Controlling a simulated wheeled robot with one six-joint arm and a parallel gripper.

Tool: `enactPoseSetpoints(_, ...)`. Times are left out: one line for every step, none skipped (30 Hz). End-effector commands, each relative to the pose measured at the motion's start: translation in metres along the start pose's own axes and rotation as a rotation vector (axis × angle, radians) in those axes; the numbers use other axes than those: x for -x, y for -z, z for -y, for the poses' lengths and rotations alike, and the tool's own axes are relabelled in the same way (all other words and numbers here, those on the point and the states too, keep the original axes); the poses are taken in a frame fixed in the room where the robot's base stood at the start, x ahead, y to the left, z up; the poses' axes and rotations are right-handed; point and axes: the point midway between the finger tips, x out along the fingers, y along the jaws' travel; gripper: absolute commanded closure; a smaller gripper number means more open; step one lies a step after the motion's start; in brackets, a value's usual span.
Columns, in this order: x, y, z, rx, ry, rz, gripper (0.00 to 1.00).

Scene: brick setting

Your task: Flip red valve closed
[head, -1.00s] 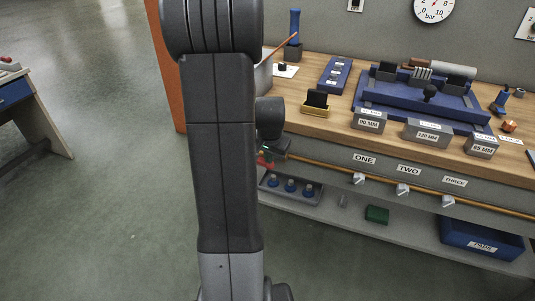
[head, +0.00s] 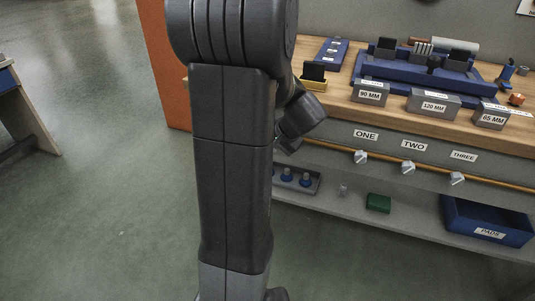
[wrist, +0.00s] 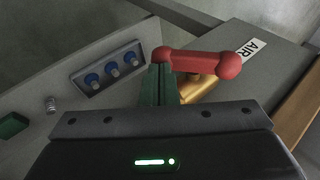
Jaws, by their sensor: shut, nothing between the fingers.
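The red valve handle (wrist: 205,62) shows in the wrist view as a bar with rounded ends. It lies roughly across the picture, above a brass-coloured fitting (wrist: 197,90) that is partly hidden. My gripper (wrist: 158,72) has green fingers, shut with nothing between them. The fingertips are right by the handle's left rounded end; I cannot tell whether they touch it. In the head view my arm hides the valve and the fingers.
An AIR label (wrist: 248,50) is on the grey panel beside the valve. A tray with blue-based items (wrist: 110,66) and a green block (head: 378,202) are on the lower shelf. A brass pipe (head: 385,162) with several grey levers runs along the bench front.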

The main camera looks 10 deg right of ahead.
Motion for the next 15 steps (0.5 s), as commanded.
enactPoseSetpoints(-0.009,-0.001,-0.009,-0.016,0.039,-0.004,1.0)
enactPoseSetpoints(-0.01,-0.001,-0.01,-0.023,0.063,-0.002,1.0)
enactPoseSetpoints(-0.011,-0.002,-0.011,-0.033,0.095,0.0,1.0)
enactPoseSetpoints(-0.012,-0.002,-0.011,-0.041,0.119,0.002,1.0)
enactPoseSetpoints(-0.012,-0.002,-0.012,-0.048,0.143,0.003,1.0)
enactPoseSetpoints(-0.013,-0.003,-0.012,-0.058,0.175,0.005,1.0)
enactPoseSetpoints(-0.014,-0.003,-0.013,-0.065,0.199,0.006,1.0)
enactPoseSetpoints(-0.015,-0.004,-0.011,-0.058,0.193,0.007,1.0)
enactPoseSetpoints(-0.016,-0.004,-0.011,-0.056,0.19,0.008,1.0)
enactPoseSetpoints(-0.017,-0.005,-0.011,-0.056,0.189,0.009,1.0)
enactPoseSetpoints(-0.017,-0.005,-0.011,-0.056,0.189,0.009,1.0)
enactPoseSetpoints(-0.018,-0.005,-0.011,-0.056,0.189,0.009,1.0)
enactPoseSetpoints(-0.019,-0.005,-0.011,-0.056,0.188,0.009,1.0)
enactPoseSetpoints(-0.02,-0.006,-0.012,-0.057,0.188,0.009,1.0)
enactPoseSetpoints(-0.021,-0.006,-0.012,-0.057,0.188,0.01,1.0)
